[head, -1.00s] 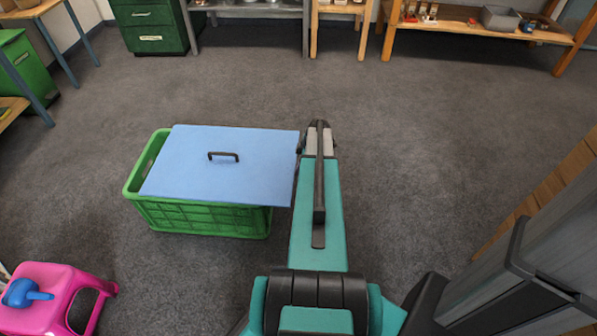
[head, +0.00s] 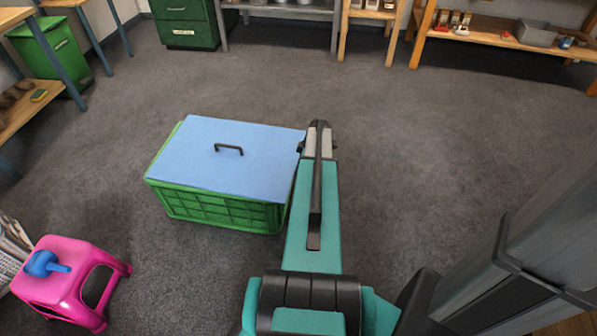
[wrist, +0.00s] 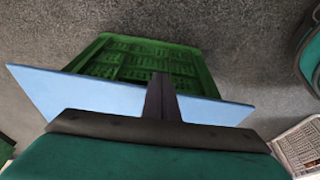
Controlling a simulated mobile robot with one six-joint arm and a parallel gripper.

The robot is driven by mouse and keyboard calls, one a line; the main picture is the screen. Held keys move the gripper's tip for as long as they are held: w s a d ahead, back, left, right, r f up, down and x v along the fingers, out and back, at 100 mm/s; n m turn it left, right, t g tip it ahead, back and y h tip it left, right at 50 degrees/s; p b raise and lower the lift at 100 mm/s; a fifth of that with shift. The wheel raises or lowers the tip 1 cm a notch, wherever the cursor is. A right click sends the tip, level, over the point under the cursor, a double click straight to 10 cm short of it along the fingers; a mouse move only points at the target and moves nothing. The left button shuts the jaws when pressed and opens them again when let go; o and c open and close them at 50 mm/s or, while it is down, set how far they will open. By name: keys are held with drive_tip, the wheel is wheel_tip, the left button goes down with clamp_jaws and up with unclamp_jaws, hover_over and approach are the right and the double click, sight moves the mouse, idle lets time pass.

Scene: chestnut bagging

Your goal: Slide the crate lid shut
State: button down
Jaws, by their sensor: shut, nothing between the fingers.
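The blue crate lid (head: 225,172) with its black handle (head: 228,149) lies flat over the green crate (head: 222,211) in the head view. It covers nearly all of the top; a thin strip of green rim shows along the left edge. My gripper (head: 302,146) is at the lid's right edge, shut and empty, and seems to be against it. In the wrist view the shut fingers (wrist: 161,96) stand in front of the lid (wrist: 75,96), with the crate's green lattice (wrist: 135,58) beyond. Whether they touch the lid is not clear.
A pink stool (head: 66,296) with a blue object (head: 45,264) on it stands at the lower left. Shelves and a green drawer cabinet (head: 186,30) line the back. The grey floor around the crate is clear.

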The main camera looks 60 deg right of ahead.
drive_tip(key=shift+s+d, duration=0.1)
drive_tip(key=shift+s, duration=0.15)
drive_tip(key=s+d+r+p, duration=0.1)
drive_tip(key=s+d+r, duration=0.1)
drive_tip(key=s+r, duration=0.4)
wheel_tip(320, 180, up, 4)
drive_tip(key=shift+d+f, duration=0.2)
drive_tip(key=shift+d, duration=0.15)
drive_tip(key=shift+w, duration=0.1)
idle(0.4)
